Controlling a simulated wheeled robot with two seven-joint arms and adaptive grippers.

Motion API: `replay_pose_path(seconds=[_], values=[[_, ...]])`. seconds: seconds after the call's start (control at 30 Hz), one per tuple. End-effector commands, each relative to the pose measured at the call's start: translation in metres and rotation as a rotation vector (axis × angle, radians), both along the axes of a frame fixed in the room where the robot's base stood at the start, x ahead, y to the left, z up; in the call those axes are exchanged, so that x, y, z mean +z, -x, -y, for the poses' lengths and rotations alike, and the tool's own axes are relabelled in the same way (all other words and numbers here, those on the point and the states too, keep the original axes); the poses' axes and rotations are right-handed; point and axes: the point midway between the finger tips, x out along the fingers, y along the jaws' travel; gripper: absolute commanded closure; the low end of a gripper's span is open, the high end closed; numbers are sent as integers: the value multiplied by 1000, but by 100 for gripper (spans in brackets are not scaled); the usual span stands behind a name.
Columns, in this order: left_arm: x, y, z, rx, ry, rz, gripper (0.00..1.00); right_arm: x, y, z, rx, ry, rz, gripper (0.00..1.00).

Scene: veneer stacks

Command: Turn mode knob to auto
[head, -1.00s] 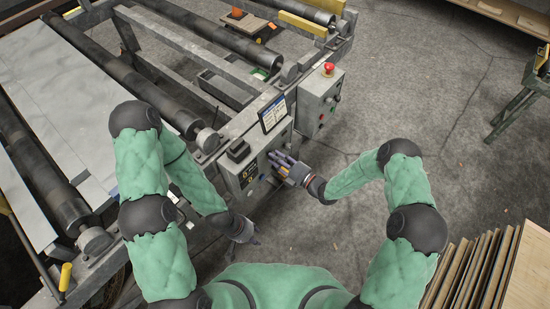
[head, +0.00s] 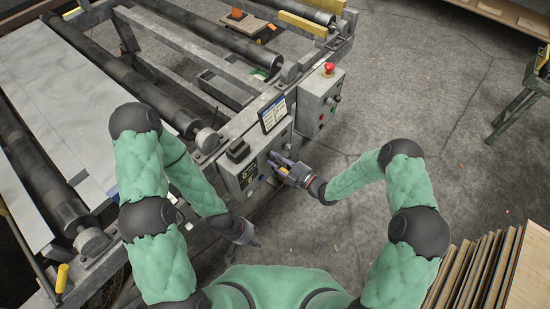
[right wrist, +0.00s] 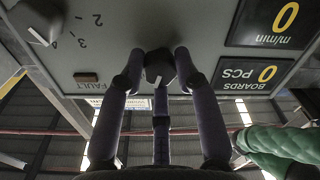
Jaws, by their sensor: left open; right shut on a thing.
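The grey control box (head: 240,172) sits on the side of the roller machine. In the right wrist view its panel (right wrist: 190,30) is seen upside down, with a dark knob (right wrist: 158,68) between my fingers; I take this as the mode knob. Its position marks are hidden or unreadable. My right gripper (head: 277,162) is shut on this knob, its fingers also filling the middle of the right wrist view (right wrist: 160,82). My left gripper (head: 252,240) is open and empty, low beside the machine, below the box.
Another knob (right wrist: 40,20), beside the numbers 2, 3 and 4, and a FAULT label (right wrist: 86,77) are on the panel. Displays (right wrist: 262,22) read 0. A second box with a red emergency button (head: 329,69) stands to the right. Wooden boards (head: 485,265) stand lower right.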

Motion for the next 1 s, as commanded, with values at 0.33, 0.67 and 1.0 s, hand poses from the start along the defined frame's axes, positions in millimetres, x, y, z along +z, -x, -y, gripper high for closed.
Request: replay_pose_path(seconds=[0.33, 0.67, 1.0], values=[[-4, 0, 0, 0, 0, 0, 57, -2, 1, -1, 2, -77, -111, 91], [-6, 0, 0, 0, 0, 0, 57, -2, 2, -1, 2, -175, -249, 91], [-6, 0, 0, 0, 0, 0, 57, -2, 2, -1, 1, -177, -250, 53]])
